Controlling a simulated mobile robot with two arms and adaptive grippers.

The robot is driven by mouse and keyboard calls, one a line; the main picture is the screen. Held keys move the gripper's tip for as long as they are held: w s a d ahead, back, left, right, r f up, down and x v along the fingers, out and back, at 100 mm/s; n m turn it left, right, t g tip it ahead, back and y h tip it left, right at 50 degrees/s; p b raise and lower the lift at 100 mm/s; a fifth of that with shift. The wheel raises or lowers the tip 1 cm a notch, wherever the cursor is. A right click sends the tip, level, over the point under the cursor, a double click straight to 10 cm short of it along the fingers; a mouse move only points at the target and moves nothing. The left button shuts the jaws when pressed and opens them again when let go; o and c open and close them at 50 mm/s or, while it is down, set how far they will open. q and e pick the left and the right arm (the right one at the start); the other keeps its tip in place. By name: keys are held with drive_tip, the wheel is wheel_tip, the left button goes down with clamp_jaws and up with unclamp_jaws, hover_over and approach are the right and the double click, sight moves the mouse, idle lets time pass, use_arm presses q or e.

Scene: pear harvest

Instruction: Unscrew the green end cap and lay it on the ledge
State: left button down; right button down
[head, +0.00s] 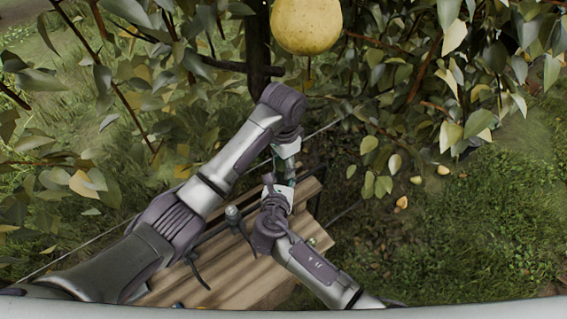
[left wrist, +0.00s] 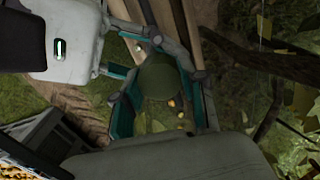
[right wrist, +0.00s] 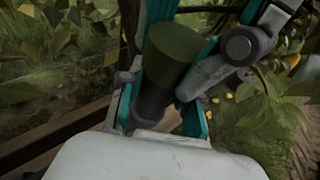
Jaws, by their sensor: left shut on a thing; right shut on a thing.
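The green end cap (right wrist: 174,42) is a dark green cylinder on the end of a grey tubular body (right wrist: 150,104) in the right wrist view. My right gripper (head: 275,182) is shut on the grey body, its teal-padded fingers on either side. The cap also shows in the left wrist view (left wrist: 158,78), between the fingers of my left gripper (head: 284,162), which is shut on it. The two grippers face each other closely, left above right in the head view. The cap is mostly hidden there. The wooden ledge (head: 250,275) of planks lies below them.
Branches and leaves surround the grippers. A yellow pear (head: 306,24) hangs above. Grass lies to the right.

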use_arm(q)
drive_tip(key=shift+n, duration=1.2)
use_arm(e)
drive_tip(key=shift+f, duration=0.1)
use_arm(q)
drive_tip(key=shift+r, duration=0.2)
drive_tip(key=shift+r, duration=0.9)
drive_tip(key=shift+r, duration=0.1)
drive_tip(key=shift+r, duration=1.95)
use_arm(e)
drive_tip(key=c, duration=0.7)
unclamp_jaws()
drive_tip(key=shift+s, duration=0.1)
